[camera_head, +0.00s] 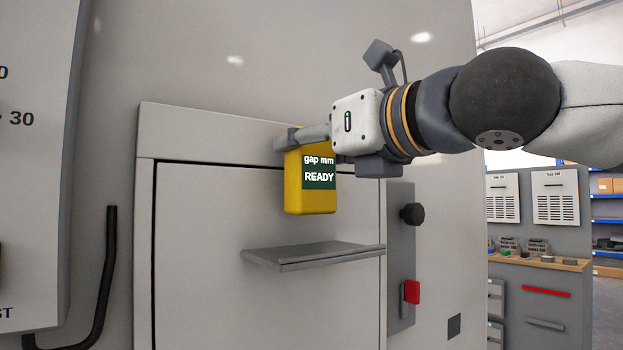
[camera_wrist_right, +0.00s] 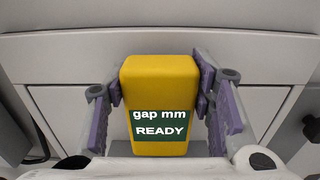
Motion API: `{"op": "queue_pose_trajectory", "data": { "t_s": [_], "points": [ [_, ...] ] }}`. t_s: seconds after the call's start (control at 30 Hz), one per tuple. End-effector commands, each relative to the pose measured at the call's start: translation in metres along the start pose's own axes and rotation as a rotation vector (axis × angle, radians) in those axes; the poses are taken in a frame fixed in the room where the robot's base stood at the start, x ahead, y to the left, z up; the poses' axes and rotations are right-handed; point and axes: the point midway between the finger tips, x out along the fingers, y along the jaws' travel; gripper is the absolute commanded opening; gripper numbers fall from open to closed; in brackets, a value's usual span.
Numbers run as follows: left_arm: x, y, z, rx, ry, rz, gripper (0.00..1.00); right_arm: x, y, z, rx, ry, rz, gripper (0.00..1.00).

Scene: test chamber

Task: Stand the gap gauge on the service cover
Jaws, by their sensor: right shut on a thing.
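The gap gauge (camera_head: 310,200) is a yellow upright block with a dark green display reading "gap mm READY". My right gripper (camera_head: 303,142) is shut on its upper part. In the right wrist view the gauge (camera_wrist_right: 158,80) sits between the two purple-padded fingers. It hangs in front of a pale framed panel (camera_head: 205,220), which looks like the service cover. A thin grey ledge (camera_head: 315,254) juts out from that panel, with a visible gap between it and the gauge's bottom. The ledge is bare. My left gripper is not in view.
Right of the panel, a grey strip carries a black knob (camera_head: 412,214) and a red switch (camera_head: 411,292). A workbench (camera_head: 540,263) with small parts is at the far right.

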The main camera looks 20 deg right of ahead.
Motion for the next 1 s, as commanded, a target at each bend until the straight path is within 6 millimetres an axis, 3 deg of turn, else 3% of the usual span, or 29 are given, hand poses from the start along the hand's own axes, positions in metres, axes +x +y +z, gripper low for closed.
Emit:
{"op": "queue_pose_trajectory", "data": {
  "t_s": [0.2, 0.57, 0.6, 0.67, 1.0],
  "points": [
    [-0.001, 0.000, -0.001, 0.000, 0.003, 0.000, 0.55, -0.001, 0.001, -0.037, -0.002, 0.000, 0.002, 0.18],
    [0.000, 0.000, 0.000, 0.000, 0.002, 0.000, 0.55, -0.001, 0.000, -0.043, -0.001, -0.002, 0.001, 0.18],
    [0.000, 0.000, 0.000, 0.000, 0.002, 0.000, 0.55, -0.001, 0.000, -0.043, -0.001, -0.002, 0.000, 0.58],
    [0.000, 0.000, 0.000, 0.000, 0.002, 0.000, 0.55, -0.001, 0.000, -0.043, -0.001, -0.002, 0.000, 0.69],
    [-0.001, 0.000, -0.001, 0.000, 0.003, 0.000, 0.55, -0.002, 0.000, -0.040, 0.000, -0.003, 0.000, 0.69]
  ]
}}
